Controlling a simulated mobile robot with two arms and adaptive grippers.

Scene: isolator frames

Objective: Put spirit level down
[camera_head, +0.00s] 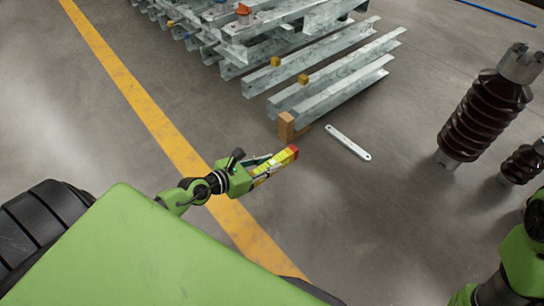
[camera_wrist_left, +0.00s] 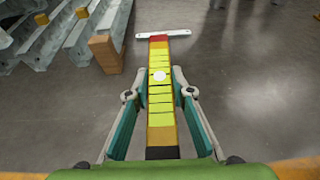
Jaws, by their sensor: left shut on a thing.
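The spirit level (camera_head: 277,164) is a yellow bar with a red end, held in my left gripper (camera_head: 262,166) above the floor in the head view. In the left wrist view the spirit level (camera_wrist_left: 160,95) runs lengthwise away from the camera, between the two fingers of the gripper (camera_wrist_left: 159,95). Its red end points away from me, toward a flat white bar (camera_head: 348,142) that lies on the floor. The white bar also shows in the left wrist view (camera_wrist_left: 178,33) just beyond the red end. My right gripper cannot be made out; only part of my right arm shows at the lower right.
A stack of galvanized steel beams (camera_head: 330,88) lies at the top, with a wooden block (camera_head: 286,127) at its near end. Brown ribbed insulators (camera_head: 484,112) stand at the right. A yellow floor line (camera_head: 130,85) runs diagonally.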

